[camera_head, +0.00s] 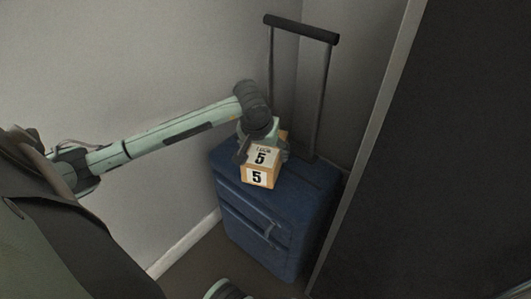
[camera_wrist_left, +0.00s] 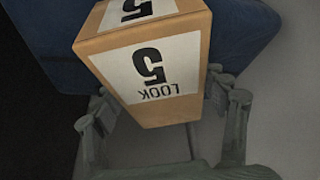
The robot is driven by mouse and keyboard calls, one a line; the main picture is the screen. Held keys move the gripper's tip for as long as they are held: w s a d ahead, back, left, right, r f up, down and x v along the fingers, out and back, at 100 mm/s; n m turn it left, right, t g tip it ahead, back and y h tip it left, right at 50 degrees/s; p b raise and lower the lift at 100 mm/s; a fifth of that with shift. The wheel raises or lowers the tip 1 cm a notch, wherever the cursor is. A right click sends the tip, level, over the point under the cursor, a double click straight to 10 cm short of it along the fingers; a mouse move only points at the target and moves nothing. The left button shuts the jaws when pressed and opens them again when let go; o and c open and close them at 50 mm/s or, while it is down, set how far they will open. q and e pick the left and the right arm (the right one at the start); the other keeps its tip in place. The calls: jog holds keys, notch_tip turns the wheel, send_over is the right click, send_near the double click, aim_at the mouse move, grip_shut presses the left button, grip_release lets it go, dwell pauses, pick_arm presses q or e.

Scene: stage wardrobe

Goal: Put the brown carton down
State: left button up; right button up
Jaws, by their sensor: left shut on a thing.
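The brown carton (camera_head: 259,176) has white labels with a black 5. In the head view it is at the top of the blue suitcase (camera_head: 275,222); I cannot tell whether it rests on it or is just above it. In the left wrist view the carton (camera_wrist_left: 150,62) fills the upper middle, between the fingers of the left gripper (camera_wrist_left: 165,112). The suitcase (camera_wrist_left: 245,35) shows behind it.
The suitcase's raised pull handle (camera_head: 302,30) stands behind the carton, close to my left gripper. A pale wall (camera_head: 130,60) is at the left and back. A dark panel with a light edge (camera_head: 440,160) stands close on the right. Bare floor (camera_head: 195,265) shows in front.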

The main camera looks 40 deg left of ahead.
pick_arm(q)
jog(key=shift+f, duration=0.5)
pick_arm(e)
jog(key=shift+s+f, duration=0.15)
jog(key=shift+f, duration=0.2)
pick_arm(q)
jog(key=shift+f, duration=0.1)
jog(key=o, duration=1.4)
pick_arm(e)
jog(key=shift+a+r, duration=0.1)
jog(key=shift+r, duration=0.35)
jog(key=shift+r, duration=0.1)
pick_arm(q)
jog(key=v, duration=1.2)
pick_arm(e)
jog(key=shift+f, duration=0.9)
